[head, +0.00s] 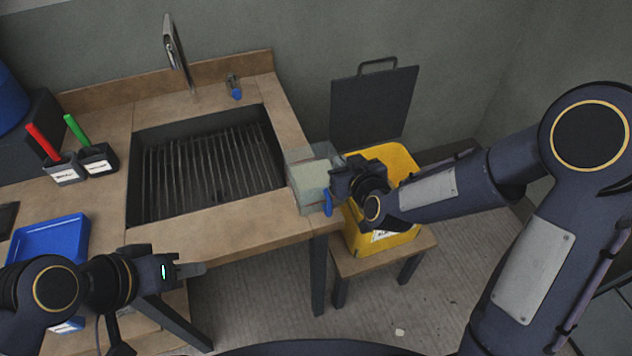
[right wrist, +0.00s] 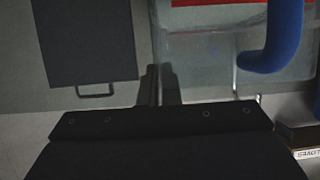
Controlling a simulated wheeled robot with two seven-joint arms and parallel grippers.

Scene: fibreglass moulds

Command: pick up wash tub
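The wash tub (head: 309,180) is a clear, see-through box with pale contents and a blue handle, at the right end of the counter in the head view. I cannot tell whether it rests on the counter or hangs just above it. My right gripper (head: 339,176) is at its right side. In the right wrist view, the clear wall of the tub (right wrist: 200,60) runs down to my right fingers (right wrist: 162,84), which are close together and look shut on its edge. My left gripper (head: 190,269) is empty in front of the counter; its finger gap is hidden.
A yellow bin (head: 399,165) with a raised dark lid (head: 372,105) stands on a small stool right of the counter. A sink with a grate (head: 210,165) is left of the tub. A blue tray (head: 48,238) and two brush holders sit further left.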

